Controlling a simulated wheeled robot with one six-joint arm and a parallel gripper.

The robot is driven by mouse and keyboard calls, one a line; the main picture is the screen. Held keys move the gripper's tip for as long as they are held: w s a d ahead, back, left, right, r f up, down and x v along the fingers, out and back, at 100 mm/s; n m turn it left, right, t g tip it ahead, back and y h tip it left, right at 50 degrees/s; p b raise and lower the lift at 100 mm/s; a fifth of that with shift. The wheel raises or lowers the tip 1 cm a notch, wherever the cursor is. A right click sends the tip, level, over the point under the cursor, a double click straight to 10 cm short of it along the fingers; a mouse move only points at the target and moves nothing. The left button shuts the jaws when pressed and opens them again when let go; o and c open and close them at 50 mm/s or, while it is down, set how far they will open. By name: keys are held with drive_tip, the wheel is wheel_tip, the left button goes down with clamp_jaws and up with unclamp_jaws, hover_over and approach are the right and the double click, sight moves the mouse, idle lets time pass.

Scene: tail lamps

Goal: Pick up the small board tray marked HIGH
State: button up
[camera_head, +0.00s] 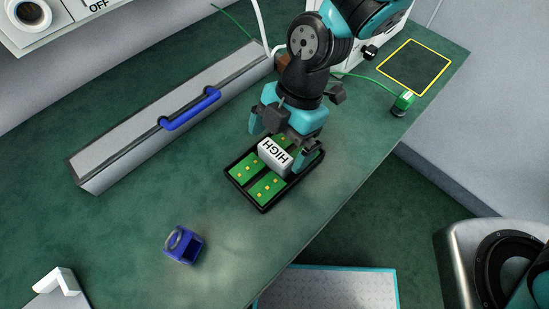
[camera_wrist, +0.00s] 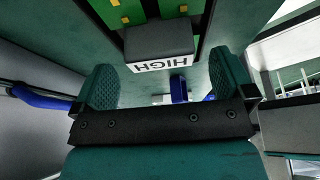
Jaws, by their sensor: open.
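The small board tray marked HIGH (camera_head: 262,208) is a black tray with green boards in it, lying on the green bench. Its white block (camera_head: 274,157) with the word HIGH stands up from its middle. My gripper (camera_head: 282,137) is right over the tray, with a teal finger on either side of the block. In the wrist view the block (camera_wrist: 160,45) is ahead of my open gripper (camera_wrist: 167,82), with nothing between the fingers. I cannot tell whether a finger touches the block or tray.
A long grey box (camera_head: 140,130) with a blue handle (camera_head: 190,109) lies to the left. A small blue holder (camera_head: 183,244) stands in front. A green connector (camera_head: 404,100) and a yellow-edged black square (camera_head: 415,65) are at the right. The bench edge runs close to the tray's right.

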drive_tip(key=shift+x, duration=1.35)
drive_tip(key=c, duration=1.1)
drive_tip(key=shift+o, duration=0.2)
drive_tip(key=shift+r, duration=0.2)
